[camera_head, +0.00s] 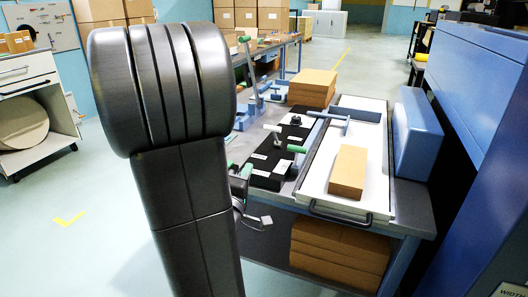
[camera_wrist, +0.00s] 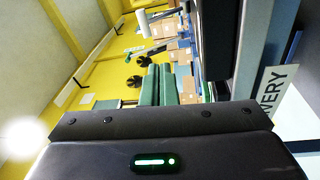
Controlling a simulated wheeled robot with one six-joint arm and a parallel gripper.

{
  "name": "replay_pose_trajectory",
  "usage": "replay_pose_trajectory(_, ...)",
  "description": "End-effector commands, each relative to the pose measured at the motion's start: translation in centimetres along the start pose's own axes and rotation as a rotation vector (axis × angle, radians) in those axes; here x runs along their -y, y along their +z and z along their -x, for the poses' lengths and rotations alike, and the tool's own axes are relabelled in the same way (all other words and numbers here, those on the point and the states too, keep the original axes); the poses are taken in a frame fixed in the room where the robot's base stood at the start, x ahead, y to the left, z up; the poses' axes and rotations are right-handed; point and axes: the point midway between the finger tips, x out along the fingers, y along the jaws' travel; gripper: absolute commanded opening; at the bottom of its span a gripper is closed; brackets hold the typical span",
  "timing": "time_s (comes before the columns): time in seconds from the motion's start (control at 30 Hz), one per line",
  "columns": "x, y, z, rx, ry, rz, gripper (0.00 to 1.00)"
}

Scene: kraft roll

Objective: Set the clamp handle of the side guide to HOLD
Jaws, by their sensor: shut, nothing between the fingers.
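In the head view several green-tipped handles stand at the left of the bench. One green grip (camera_head: 297,149) rises over a black labelled plate (camera_head: 268,163) beside the white board. I cannot tell which is the side guide's clamp handle, and no HOLD mark is legible. My gripper's dark body (camera_wrist: 160,125) fills the bottom of the wrist view, with a green light; it is shut and empty. My arm hides the bench's left part.
A white board (camera_head: 318,180) with a front handle carries a brown block (camera_head: 348,171). A brown stack (camera_head: 312,87) stands behind. A blue block (camera_head: 417,133) and a large blue machine (camera_head: 485,120) bound the right. Open floor (camera_head: 95,225) lies left.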

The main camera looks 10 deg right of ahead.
Motion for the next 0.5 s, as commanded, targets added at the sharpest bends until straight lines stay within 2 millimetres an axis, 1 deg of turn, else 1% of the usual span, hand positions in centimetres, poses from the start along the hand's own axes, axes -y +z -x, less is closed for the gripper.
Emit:
replay_pose_trajectory(0.03, 0.6, 0.3, 0.1, 0.031, 0.043, 0.045, 0.0)
replay_pose_trajectory(0.13, 0.1, 0.8, 0.3, 0.084, 0.099, 0.115, 0.0)
replay_pose_trajectory(0.27, -0.4, 1.0, 0.2, 0.115, 0.127, 0.153, 0.0)
replay_pose_trajectory(0.37, -0.6, 1.2, -0.5, 0.119, 0.129, 0.155, 0.0)
replay_pose_trajectory(0.5, -0.9, 1.5, -2.4, 0.121, 0.13, 0.154, 0.0)
